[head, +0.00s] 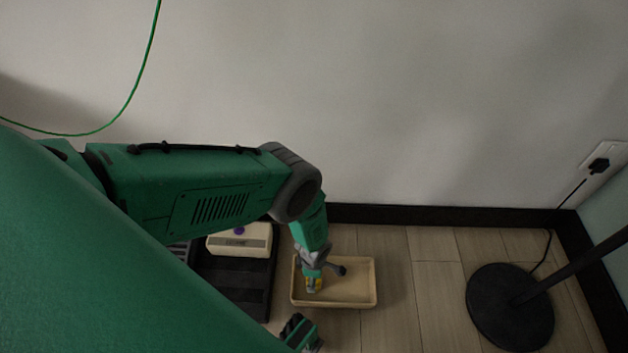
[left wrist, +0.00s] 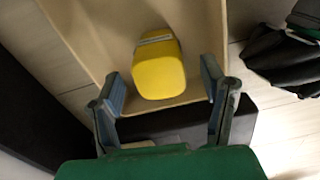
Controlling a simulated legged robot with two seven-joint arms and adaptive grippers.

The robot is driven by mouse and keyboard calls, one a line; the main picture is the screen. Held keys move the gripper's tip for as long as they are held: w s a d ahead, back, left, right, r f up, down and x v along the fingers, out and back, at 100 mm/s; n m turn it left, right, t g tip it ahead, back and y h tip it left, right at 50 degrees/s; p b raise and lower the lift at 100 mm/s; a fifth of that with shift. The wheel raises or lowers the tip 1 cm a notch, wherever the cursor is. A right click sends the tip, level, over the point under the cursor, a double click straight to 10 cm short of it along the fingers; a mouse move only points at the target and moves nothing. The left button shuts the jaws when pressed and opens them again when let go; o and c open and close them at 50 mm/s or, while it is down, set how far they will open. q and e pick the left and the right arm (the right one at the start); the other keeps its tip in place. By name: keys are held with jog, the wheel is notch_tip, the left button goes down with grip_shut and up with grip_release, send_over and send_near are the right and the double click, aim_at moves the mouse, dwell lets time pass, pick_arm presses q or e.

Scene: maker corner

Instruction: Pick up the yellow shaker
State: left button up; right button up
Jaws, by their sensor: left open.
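The yellow shaker (head: 313,284) stands in the left part of a shallow tan tray (head: 358,303) on the floor. In the left wrist view the shaker (left wrist: 158,72) shows as a rounded yellow body with a pale grey band at its far end. My left gripper (head: 322,271) is open above the tray, partly covering the shaker in the head view. In the left wrist view its two fingers (left wrist: 164,86) are spread wide, with the shaker ahead between them; no grip on it shows. A green and dark part of mine (head: 301,333), possibly my right gripper, shows at the bottom edge; its jaws cannot be made out.
A cream box (head: 240,240) sits on a dark base (head: 242,287) left of the tray. A black round lamp-like stand (head: 508,308) is at the right, with a cord to a wall outlet (head: 603,165). The wall and black skirting (head: 440,216) are behind. Wooden floor is clear between tray and stand.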

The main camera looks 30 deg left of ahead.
pick_arm(q)
jog(key=shift+f, duration=0.7)
jog(key=shift+d+r, duration=0.1)
jog(key=c, duration=1.3)
jog(key=shift+r, duration=0.1)
